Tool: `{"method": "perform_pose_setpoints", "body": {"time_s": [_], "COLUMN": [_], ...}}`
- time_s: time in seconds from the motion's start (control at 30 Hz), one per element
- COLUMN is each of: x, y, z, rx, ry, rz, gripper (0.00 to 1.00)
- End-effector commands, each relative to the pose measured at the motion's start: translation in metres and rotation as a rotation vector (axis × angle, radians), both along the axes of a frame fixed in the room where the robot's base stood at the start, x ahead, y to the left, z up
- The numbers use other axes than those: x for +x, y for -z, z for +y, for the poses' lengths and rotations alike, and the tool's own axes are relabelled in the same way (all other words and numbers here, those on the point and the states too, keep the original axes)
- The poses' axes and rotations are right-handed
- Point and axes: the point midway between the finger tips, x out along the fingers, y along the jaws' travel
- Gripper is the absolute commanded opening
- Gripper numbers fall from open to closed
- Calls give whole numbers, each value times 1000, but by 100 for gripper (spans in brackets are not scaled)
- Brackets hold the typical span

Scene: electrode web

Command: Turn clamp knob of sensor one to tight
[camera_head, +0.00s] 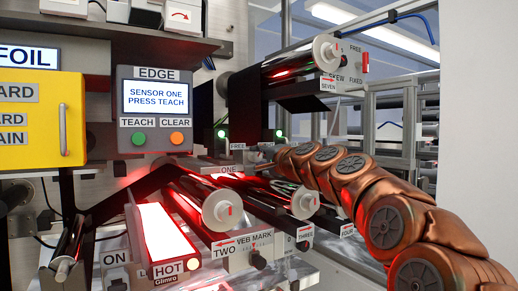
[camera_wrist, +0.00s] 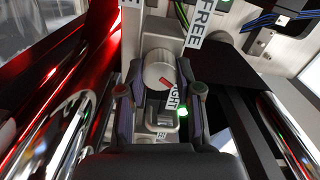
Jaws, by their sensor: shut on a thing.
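The clamp knob (camera_wrist: 157,68) is a round pale grey knob with a red mark, in the middle of the wrist view. My gripper (camera_wrist: 160,78) has its two dark fingers on either side of the knob, shut on it. The red mark lies on the knob's lower right, near a partly covered label ending in "IGHT" (camera_wrist: 175,99). A "FREE" label (camera_wrist: 200,24) stands above right. In the head view my arm reaches in from the right toward the "ONE" label (camera_head: 228,170); the knob and fingertips cannot be made out there.
The edge control box (camera_head: 155,110) reads "SENSOR ONE PRESS TEACH". Shiny rollers flank my gripper left (camera_wrist: 60,130) and right (camera_wrist: 285,135). A glowing red panel marked "HOT" (camera_head: 163,236) lies at lower left.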

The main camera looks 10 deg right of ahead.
Motion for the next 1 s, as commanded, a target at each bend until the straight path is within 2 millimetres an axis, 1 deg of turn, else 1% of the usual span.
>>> {"method": "perform_pose_setpoints", "body": {"time_s": [0.03,0.2,0.4,0.97,1.0], "x": [0,0,0,0,0], "y": [-4,-3,-1,1,1], "z": [0,0,-1,-1,-1], "rx": [33,122,187,214,214], "ry": [-1,-2,1,1,1], "rz": [10,39,59,69,69], "gripper": [0,0,0,0,36]}}
